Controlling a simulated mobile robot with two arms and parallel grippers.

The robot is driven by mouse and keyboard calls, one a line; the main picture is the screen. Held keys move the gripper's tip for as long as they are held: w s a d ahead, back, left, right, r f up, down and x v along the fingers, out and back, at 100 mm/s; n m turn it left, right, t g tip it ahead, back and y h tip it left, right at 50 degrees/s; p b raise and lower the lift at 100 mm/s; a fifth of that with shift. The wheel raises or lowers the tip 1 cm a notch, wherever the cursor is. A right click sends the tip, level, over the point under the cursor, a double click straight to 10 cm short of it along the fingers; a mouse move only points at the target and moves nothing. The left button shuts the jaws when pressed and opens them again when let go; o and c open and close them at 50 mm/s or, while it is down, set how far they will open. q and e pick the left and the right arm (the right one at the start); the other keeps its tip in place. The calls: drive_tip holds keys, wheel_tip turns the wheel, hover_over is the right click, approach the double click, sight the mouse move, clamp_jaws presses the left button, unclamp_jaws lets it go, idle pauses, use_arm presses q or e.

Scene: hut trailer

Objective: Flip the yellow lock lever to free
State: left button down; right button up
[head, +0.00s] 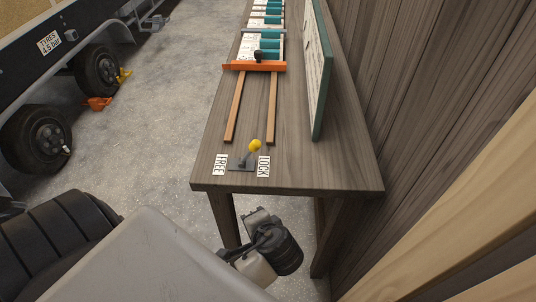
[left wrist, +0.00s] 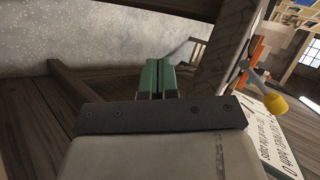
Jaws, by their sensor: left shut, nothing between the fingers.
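The yellow-knobbed lock lever (head: 255,146) stands on a dark plate near the front edge of the wooden table. It leans right, toward the LOCK label (head: 263,166); the FREE label (head: 221,165) is on its left. In the left wrist view the yellow knob (left wrist: 276,104) and grey shaft are at the right. My left gripper (left wrist: 158,78), with green fingers, is shut and empty, apart from the lever. In the head view my left wrist is in front of the table, below its top; the fingers cannot be made out. My right gripper is not in view.
The wooden table (head: 205,150) carries two rails, an orange crossbar (head: 254,66) and several teal-and-white pieces behind the lever. An upright green-edged board (head: 318,70) stands at the right, near a plank wall. A wheeled trailer (head: 40,135) is at left. The space around the knob is clear.

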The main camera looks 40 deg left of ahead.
use_arm(q)
drive_tip(key=w+r+y, duration=0.1)
drive_tip(key=w+d+r+m+t+y, duration=0.1)
drive_tip(key=w+y, duration=0.1)
drive_tip(key=w+r+y, duration=0.1)
drive_tip(key=shift+w+d+r+m+t, duration=0.2)
drive_tip(key=shift+w+r+m+t, duration=0.1)
drive_tip(key=shift+r+m, duration=0.1)
drive_tip(key=w+d+r+t+y, duration=0.1)
drive_tip(key=w+d+r+m+t+y, duration=0.1)
drive_tip(key=r+y, duration=0.1)
drive_tip(key=w+d+r+y, duration=0.1)
drive_tip(key=d+r, duration=0.1)
drive_tip(key=shift+r+m+t+y, duration=0.25)
drive_tip(key=shift+m+t+y, duration=0.15)
drive_tip(key=shift+w+a, duration=0.1)
drive_tip(key=p+x, duration=0.3)
drive_tip(key=x, duration=0.6)
drive_tip(key=shift+r, duration=0.1)
drive_tip(key=shift+w+a, duration=0.15)
drive_tip(key=shift+a, duration=0.2)
